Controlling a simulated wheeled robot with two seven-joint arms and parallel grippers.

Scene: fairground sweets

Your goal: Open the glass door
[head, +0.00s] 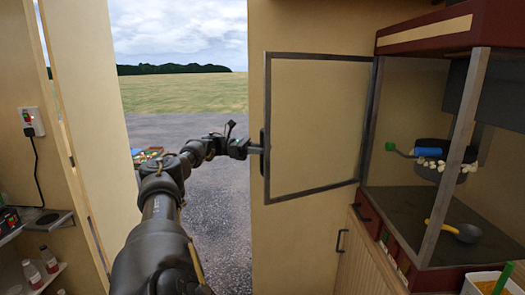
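The glass door (318,128) is a clear pane in a dark metal frame. It stands swung wide open to the left of the popcorn machine (425,140), hinged at the machine's front left post. Its dark upright handle (263,165) is on the door's free left edge. My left gripper (256,150) is at this handle, its fingertips meeting it from the left. The fingers are small and seen edge-on, so I cannot tell whether they are closed around the handle or only touch it. My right gripper is not in view.
A wooden cabinet (350,258) stands below. Bottles (48,260) sit on a left shelf. A doorway opens onto gravel (215,225).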

